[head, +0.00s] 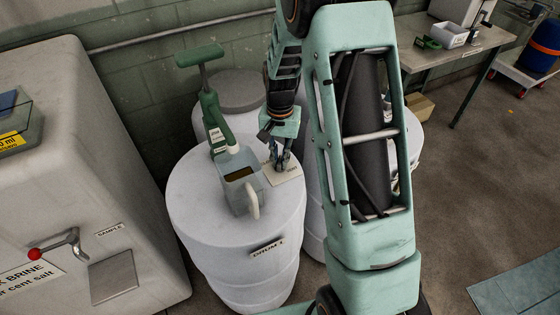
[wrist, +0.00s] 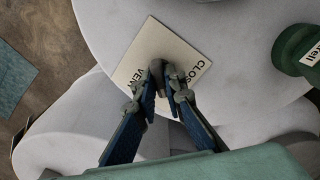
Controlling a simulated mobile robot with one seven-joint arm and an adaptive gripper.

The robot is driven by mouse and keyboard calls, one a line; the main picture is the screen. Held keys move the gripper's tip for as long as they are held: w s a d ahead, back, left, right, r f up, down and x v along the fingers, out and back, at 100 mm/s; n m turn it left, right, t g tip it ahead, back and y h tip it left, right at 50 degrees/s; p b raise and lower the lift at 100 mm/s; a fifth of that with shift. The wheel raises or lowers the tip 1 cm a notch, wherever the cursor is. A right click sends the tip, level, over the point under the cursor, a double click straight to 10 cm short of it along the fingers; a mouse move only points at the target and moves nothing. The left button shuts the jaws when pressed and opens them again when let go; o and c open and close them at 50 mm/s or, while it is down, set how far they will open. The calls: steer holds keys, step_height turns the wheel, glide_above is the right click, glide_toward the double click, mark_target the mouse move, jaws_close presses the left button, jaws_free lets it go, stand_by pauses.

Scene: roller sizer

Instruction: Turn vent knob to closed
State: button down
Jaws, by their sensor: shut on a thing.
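My gripper (head: 281,160) reaches down onto the top of the white drum (head: 205,190), marked DRUM 1. In the wrist view its two blue-padded fingers (wrist: 164,82) close in over a cream label card (wrist: 143,46) that reads VENT and part of CLOSED. The gripper is shut on the small dark vent knob (wrist: 157,68); the fingers cover most of it, so its pointing direction cannot be told. The card also shows in the head view (head: 291,174), flat on the drum top beside the fingers.
A grey jug (head: 238,172) and a green hand pump (head: 213,115) stand on the drum just left of my gripper. A white tank (head: 75,150) with a red-knobbed lever (head: 52,247) is at the left. A table (head: 450,52) stands at the back right.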

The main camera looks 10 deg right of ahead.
mark_target(280, 160)
steer(key=n+b, duration=0.1)
steer(key=n, duration=0.2)
steer(key=shift+n, duration=0.3)
steer(key=shift+n+b, duration=0.35)
steer(key=shift+n, duration=1.65)
steer(key=c, duration=2)
jaws_free()
steer(key=shift+r, duration=0.15)
step_height(280, 160, up, 12)
steer(key=shift+f, duration=0.1)
